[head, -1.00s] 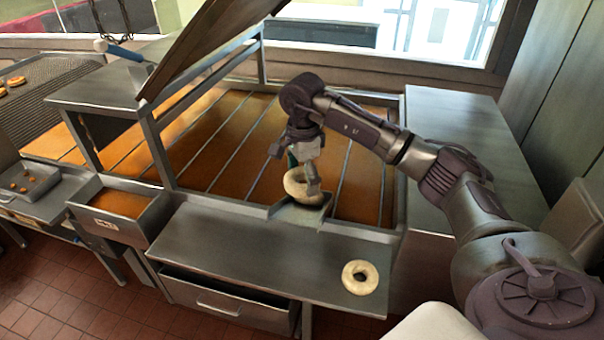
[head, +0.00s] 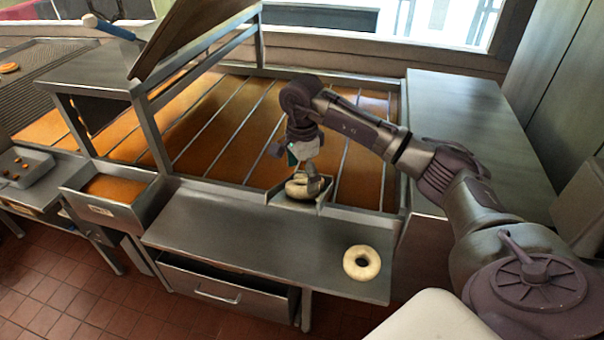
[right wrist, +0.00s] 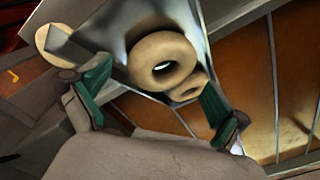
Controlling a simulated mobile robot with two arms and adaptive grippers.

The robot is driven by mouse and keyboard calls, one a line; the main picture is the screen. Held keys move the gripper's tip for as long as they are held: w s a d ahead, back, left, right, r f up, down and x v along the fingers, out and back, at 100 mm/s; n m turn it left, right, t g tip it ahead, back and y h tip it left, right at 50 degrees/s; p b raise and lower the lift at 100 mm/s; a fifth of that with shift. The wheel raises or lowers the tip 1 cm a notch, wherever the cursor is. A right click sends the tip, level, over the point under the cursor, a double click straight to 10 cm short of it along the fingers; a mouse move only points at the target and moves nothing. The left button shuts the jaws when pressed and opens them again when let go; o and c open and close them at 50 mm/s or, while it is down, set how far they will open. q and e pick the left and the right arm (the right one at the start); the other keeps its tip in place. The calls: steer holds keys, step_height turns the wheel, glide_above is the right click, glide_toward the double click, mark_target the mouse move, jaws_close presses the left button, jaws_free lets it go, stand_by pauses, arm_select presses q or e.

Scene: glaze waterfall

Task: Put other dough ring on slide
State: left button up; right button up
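A pale dough ring (head: 297,188) lies on the small metal slide (head: 318,208) at the fryer's front edge. My right gripper (head: 308,172) is right above this ring. In the right wrist view, the green-padded fingers of my right gripper (right wrist: 155,98) stand wide apart, with the ring (right wrist: 145,50) beyond them and a visible gap to the left finger. A second ring shape (right wrist: 188,88) overlaps it there; I cannot tell whether it is a reflection. Another dough ring (head: 361,262) lies flat on the right end of the metal counter. My left gripper is not in view.
The fryer with brown oil (head: 225,125) and thin dividers lies behind the slide. The counter (head: 230,245) is clear left of the ring. A tilted panel (head: 190,35) rises over the fryer's left side. A small bin (head: 110,205) stands at the left.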

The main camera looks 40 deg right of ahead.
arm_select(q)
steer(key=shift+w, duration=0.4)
arm_select(e)
step_height(320, 180, up, 12)
stand_by(0.3)
stand_by(1.4)
